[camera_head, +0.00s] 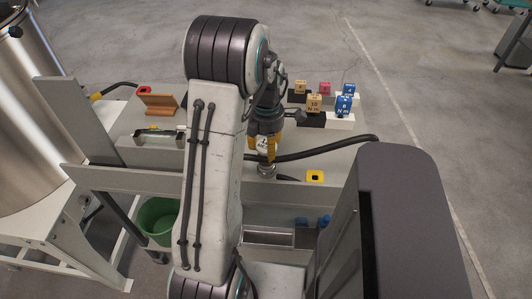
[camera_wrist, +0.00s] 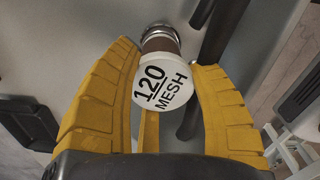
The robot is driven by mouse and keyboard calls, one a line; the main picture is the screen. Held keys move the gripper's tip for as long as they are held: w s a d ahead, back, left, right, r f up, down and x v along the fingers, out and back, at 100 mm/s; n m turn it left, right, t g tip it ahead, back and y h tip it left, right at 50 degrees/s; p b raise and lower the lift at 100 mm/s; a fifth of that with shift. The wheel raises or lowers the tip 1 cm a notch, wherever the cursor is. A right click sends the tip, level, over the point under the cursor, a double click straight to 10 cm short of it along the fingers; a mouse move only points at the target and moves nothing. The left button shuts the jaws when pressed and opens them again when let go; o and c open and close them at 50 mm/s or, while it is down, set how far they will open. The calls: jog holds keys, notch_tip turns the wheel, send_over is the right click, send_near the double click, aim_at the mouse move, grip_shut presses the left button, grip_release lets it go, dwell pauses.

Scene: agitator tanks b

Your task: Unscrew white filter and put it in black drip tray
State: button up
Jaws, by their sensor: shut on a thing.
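The white filter (camera_wrist: 160,85), marked "120 MESH", sits between the two yellow fingers of my gripper (camera_wrist: 168,72) in the wrist view. My gripper (camera_head: 265,143) is shut on it. Beyond the filter's face shows a brown section and a shiny metal fitting (camera_wrist: 160,30); I cannot tell whether the thread is still engaged. In the head view a small white patch of the filter (camera_head: 263,145) shows between the fingers, above a metal fitting (camera_head: 266,170) on the bench. I cannot pick out the black drip tray with certainty; my arm hides part of the bench.
Numbered coloured blocks (camera_head: 315,103) stand on black and white holders at the back right. A black hose (camera_head: 330,148) runs right from the fitting area. A brown wedge (camera_head: 160,104) and a metal-edged tray (camera_head: 158,138) lie left. A green bucket (camera_head: 158,217) stands below.

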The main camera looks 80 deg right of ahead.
jog(key=n, duration=0.3)
jog(key=o, duration=1.3)
jog(key=shift+r+p, duration=0.95)
jog(key=shift+r, duration=0.35)
jog(key=shift+f, duration=0.1)
